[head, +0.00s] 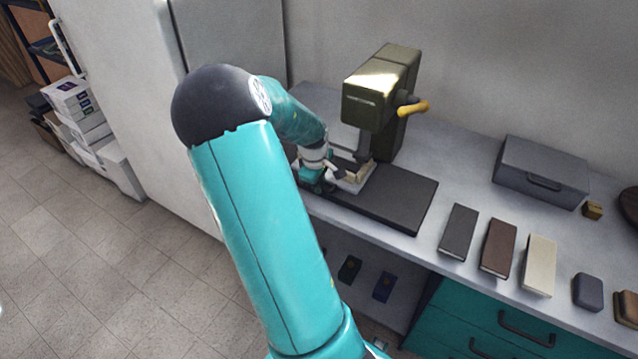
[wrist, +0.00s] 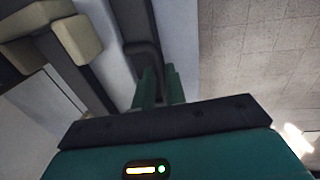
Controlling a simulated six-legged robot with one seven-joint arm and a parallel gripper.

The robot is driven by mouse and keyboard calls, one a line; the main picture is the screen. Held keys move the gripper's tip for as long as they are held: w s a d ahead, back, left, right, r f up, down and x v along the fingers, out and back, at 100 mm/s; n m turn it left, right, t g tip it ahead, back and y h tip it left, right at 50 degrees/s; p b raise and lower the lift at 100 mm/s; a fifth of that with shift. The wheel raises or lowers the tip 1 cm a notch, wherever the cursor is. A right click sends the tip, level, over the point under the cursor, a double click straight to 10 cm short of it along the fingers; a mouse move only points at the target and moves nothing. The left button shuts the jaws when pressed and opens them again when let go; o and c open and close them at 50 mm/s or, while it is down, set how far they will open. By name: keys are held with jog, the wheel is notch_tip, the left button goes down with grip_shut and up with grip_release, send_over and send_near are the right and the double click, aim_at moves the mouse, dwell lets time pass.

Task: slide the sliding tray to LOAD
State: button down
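The sliding tray (head: 352,181) is a pale piece under the olive press in the head view, partly hidden by my arm. In the wrist view, a dark looped handle (wrist: 143,50) sticks out beside a dark rail, likely the tray's handle. My gripper (head: 322,180) is low at the tray's near left side. In the wrist view, my gripper's two teal fingers (wrist: 160,86) are close together at the handle's end. Whether they are closed on it I cannot tell. No LOAD mark is legible.
The olive press (head: 378,88) with a yellow lever (head: 413,107) stands over the tray. A dark base plate (head: 405,200) extends right along the counter. Several books and blocks and a grey case (head: 540,172) lie further right. A white cabinet (head: 130,90) stands left.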

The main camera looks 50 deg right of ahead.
jog(key=w, duration=0.6)
jog(key=w+a, duration=0.1)
jog(key=w, duration=1.1)
jog(key=shift+a, duration=0.3)
jog(key=shift+w+a+r, duration=0.1)
jog(key=shift+w, duration=0.2)
jog(key=c, duration=1.5)
grip_release()
jog(key=shift+w, duration=0.15)
jog(key=shift+o, duration=0.2)
jog(key=shift+s, duration=0.2)
notch_tip(320, 180, up, 14)
jog(key=a, duration=0.2)
jog(key=shift+s+a+f, duration=0.15)
jog(key=shift+a+f, duration=0.05)
jog(key=shift+f, duration=0.05)
